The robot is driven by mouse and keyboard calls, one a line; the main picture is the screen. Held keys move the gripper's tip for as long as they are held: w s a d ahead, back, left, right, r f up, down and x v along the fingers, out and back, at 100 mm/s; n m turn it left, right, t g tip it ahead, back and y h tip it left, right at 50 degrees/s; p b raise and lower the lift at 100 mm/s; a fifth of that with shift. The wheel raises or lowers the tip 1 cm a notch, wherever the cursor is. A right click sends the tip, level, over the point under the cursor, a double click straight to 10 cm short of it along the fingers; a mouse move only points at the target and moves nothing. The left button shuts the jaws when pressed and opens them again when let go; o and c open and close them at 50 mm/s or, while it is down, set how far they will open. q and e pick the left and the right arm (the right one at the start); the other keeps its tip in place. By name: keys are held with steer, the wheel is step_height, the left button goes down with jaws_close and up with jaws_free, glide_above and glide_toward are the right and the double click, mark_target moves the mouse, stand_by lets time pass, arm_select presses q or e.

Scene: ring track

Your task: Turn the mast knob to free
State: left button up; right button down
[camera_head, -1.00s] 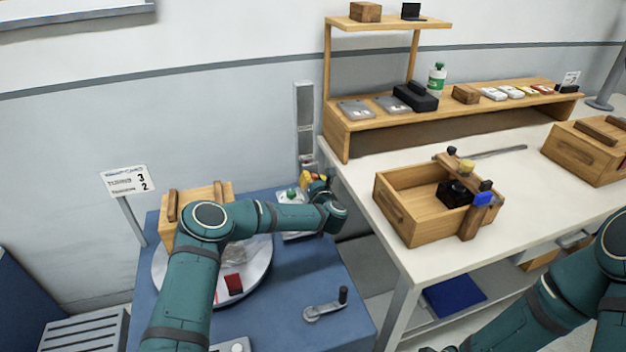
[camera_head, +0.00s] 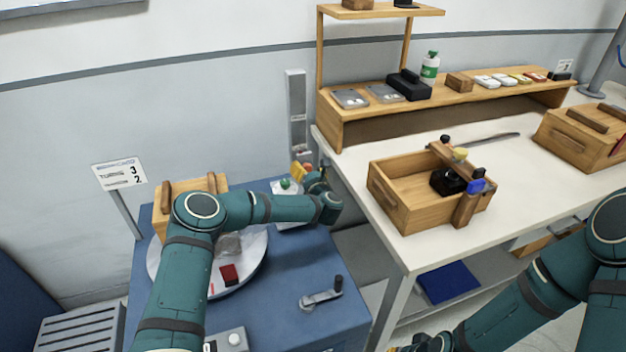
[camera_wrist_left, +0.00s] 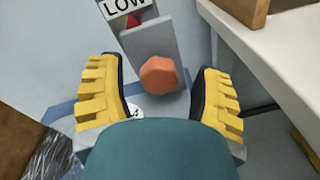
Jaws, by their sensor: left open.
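The mast (camera_head: 297,105) is a grey upright post against the wall behind the blue cabinet. In the left wrist view the mast (camera_wrist_left: 150,38) carries a LOW label (camera_wrist_left: 125,6), a red triangular mark (camera_wrist_left: 134,22) and an orange-red faceted knob (camera_wrist_left: 159,74). My left gripper (camera_head: 306,173) is at the foot of the mast in the head view. In the left wrist view my left gripper (camera_wrist_left: 160,70) is open, with a yellow finger on each side of the knob and visible gaps. My right gripper (camera_head: 408,346) is cut off at the bottom edge, its jaws unclear.
The blue cabinet top (camera_head: 290,262) bears a round white turntable (camera_head: 255,265), a wooden box (camera_head: 213,183) and a crank handle (camera_head: 322,297). The white workbench (camera_head: 420,248) stands close on the right, with an open wooden crate (camera_head: 390,208) and a shelf (camera_head: 333,132).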

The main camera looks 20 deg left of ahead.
arm_select(q)
steer(key=v, duration=1.1)
steer(key=shift+s+d, duration=0.1)
steer(key=shift+s, duration=0.05)
